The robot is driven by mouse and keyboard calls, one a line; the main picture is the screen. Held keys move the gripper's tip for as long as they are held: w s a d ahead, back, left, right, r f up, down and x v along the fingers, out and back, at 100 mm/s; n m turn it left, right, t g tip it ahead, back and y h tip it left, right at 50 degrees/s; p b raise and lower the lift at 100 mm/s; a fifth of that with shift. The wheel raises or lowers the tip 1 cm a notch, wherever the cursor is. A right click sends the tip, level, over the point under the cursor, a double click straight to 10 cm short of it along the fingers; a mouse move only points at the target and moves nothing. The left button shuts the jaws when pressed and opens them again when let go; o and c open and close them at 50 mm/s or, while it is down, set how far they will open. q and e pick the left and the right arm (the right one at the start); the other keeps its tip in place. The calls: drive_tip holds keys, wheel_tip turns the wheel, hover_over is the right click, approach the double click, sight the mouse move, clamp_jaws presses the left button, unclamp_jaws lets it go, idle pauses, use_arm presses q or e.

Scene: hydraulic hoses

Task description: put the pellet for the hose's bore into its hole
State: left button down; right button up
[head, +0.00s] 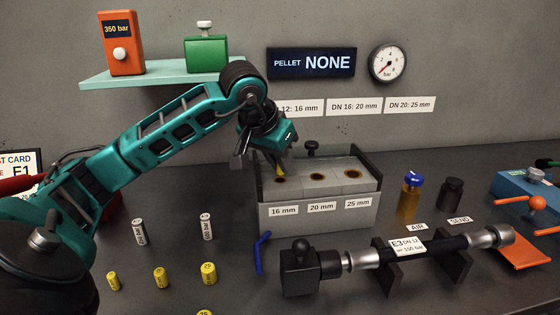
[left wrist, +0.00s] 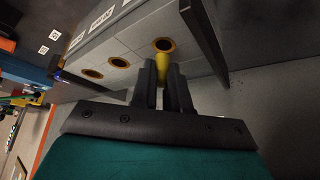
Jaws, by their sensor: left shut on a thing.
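My left gripper (head: 270,158) is shut on a yellow pellet (left wrist: 162,66), which also shows as a thin yellow piece in the head view (head: 281,170). The pellet is at the 16 mm hole (head: 280,180) of the grey block (head: 318,216); I cannot tell whether its tip is inside the rim. The 20 mm hole (head: 317,177) and 25 mm hole (head: 352,174) look dark and empty. The hose (head: 420,247) lies across black supports, with a tag reading E3, DN 12, 150 bar. My right gripper is not in view.
Several yellow pellets (head: 160,278) and two silver cylinders (head: 206,227) stand at front left. A blue bent tool (head: 262,252) lies beside the block. A sign (head: 311,63) reads PELLET NONE; wall labels pair DN 16 with 20 mm. A shelf (head: 160,76) hangs behind my arm.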

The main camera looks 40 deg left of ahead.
use_arm(q)
drive_tip(key=shift+f+b, duration=0.45)
drive_tip(key=shift+f, duration=0.15)
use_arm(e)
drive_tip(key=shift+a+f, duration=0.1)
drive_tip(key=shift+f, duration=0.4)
use_arm(q)
drive_tip(key=c, duration=1.1)
unclamp_jaws()
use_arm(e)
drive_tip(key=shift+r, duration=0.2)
use_arm(q)
drive_tip(key=shift+r, duration=0.2)
drive_tip(key=p+v, duration=0.2)
drive_tip(key=v, duration=1)
drive_tip(key=shift+r+p, duration=0.3)
drive_tip(key=shift+r, duration=0.1)
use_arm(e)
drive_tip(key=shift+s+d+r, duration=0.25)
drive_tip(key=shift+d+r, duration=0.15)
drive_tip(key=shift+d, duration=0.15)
